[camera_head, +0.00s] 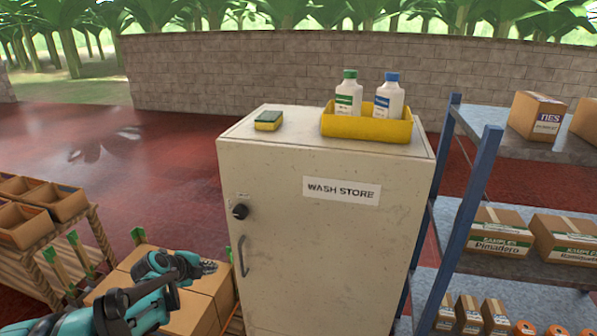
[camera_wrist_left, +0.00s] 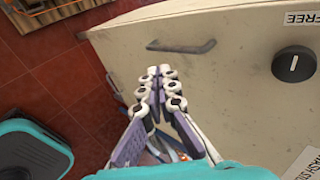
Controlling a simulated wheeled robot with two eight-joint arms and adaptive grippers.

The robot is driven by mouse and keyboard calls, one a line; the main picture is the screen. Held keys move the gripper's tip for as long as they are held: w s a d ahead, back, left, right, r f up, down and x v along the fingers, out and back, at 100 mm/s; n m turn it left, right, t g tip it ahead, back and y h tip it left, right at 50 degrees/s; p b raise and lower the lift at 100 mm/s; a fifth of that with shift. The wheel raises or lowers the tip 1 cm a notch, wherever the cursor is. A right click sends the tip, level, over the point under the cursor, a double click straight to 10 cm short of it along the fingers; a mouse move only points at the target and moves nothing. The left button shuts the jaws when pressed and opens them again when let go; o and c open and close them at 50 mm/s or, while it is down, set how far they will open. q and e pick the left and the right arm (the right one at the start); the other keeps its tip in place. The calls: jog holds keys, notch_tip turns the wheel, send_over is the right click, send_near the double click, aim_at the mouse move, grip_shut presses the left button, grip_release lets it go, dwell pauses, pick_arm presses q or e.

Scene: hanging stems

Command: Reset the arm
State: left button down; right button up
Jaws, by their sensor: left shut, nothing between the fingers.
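My left gripper (camera_head: 208,267) shows at the lower left of the head view, in front of the cardboard boxes and left of the white cabinet. In the left wrist view the left gripper (camera_wrist_left: 160,72) is shut, its fingertips together with nothing between them. It lies over the cabinet (camera_wrist_left: 215,60) front in that view, just below the bar handle (camera_wrist_left: 181,47); I see no grip on the handle. My right gripper is not in view.
The "WASH STORE" cabinet (camera_head: 320,240) is closed, with a knob (camera_head: 240,211) and a handle (camera_head: 243,256). A sponge (camera_head: 269,120) and a yellow tray (camera_head: 365,128) with two bottles stand on top. A blue shelf rack (camera_head: 466,210) stands right; cardboard boxes (camera_head: 200,285) lie left.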

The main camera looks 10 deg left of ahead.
pick_arm(q)
jog(key=s+d+r+n+g, duration=0.1)
jog(key=s+d+r+n, duration=0.2)
jog(key=s+d+n, duration=0.4)
jog(key=s+d+r+n+g, duration=0.1)
jog(key=s+d+r+n, duration=0.1)
jog(key=s+d+n, duration=0.6)
jog(key=s+d+f+n+y, duration=0.1)
jog(key=s+d+n, duration=0.3)
jog(key=s, duration=0.6)
jog(key=shift+d+f+n+y, duration=0.4)
jog(key=shift+f, duration=0.1)
jog(key=shift+s, duration=0.1)
